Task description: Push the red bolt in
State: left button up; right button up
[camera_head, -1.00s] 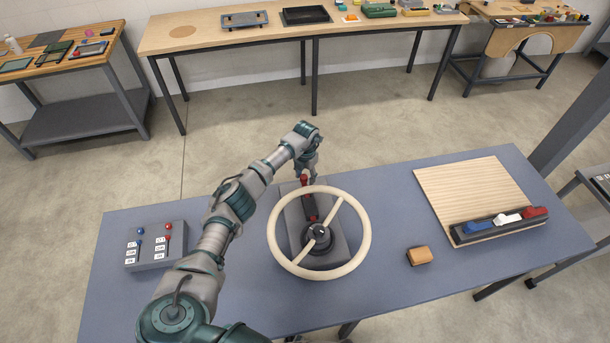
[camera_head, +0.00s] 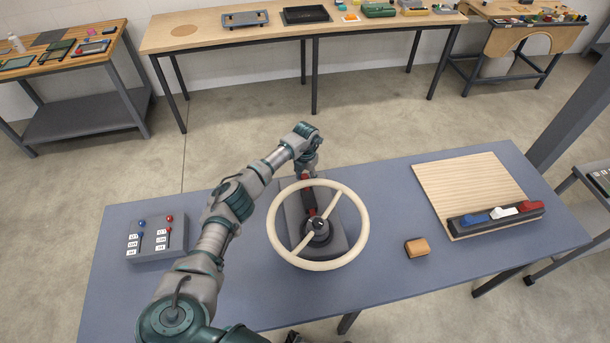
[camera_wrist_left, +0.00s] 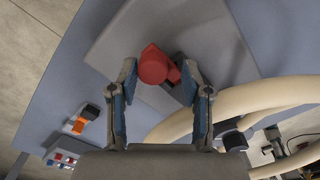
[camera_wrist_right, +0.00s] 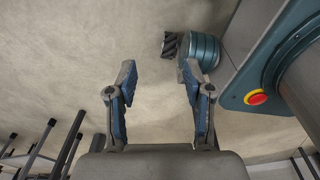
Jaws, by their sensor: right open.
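The red bolt (camera_wrist_left: 155,66) shows a rounded red knob in the left wrist view, on a grey housing (camera_wrist_left: 215,50) with a dark slot beside it. My left gripper (camera_wrist_left: 158,80) is open, its two fingers on either side of the knob with slim gaps. In the head view my left gripper (camera_head: 308,166) is over the far end of the housing (camera_head: 343,235) and hides most of the knob. A red part (camera_head: 311,211) shows lower on the housing. My right gripper (camera_wrist_right: 157,78) is open and empty, over bare floor in its wrist view.
A cream handwheel (camera_head: 362,222) stands over the housing, close to my left gripper. A grey switch box (camera_head: 155,250) stands left. A tan block (camera_head: 417,247), a wooden board (camera_head: 470,180) and a rocker-switch strip (camera_head: 497,221) lie right on the blue table (camera_head: 385,270).

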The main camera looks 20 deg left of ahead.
pick_arm(q)
jog(key=shift+w+a+f, duration=0.1)
jog(key=shift+a, duration=0.35)
jog(key=shift+w, duration=0.1)
jog(key=r, duration=0.6)
jog(key=shift+d+r, duration=0.2)
jog(key=shift+d, duration=0.15)
jog(key=r, duration=0.5)
jog(key=shift+a+r, duration=0.2)
jog(key=shift+a, duration=0.1)
pick_arm(e)
jog(key=shift+w+a, duration=0.1)
jog(key=shift+a, duration=0.35)
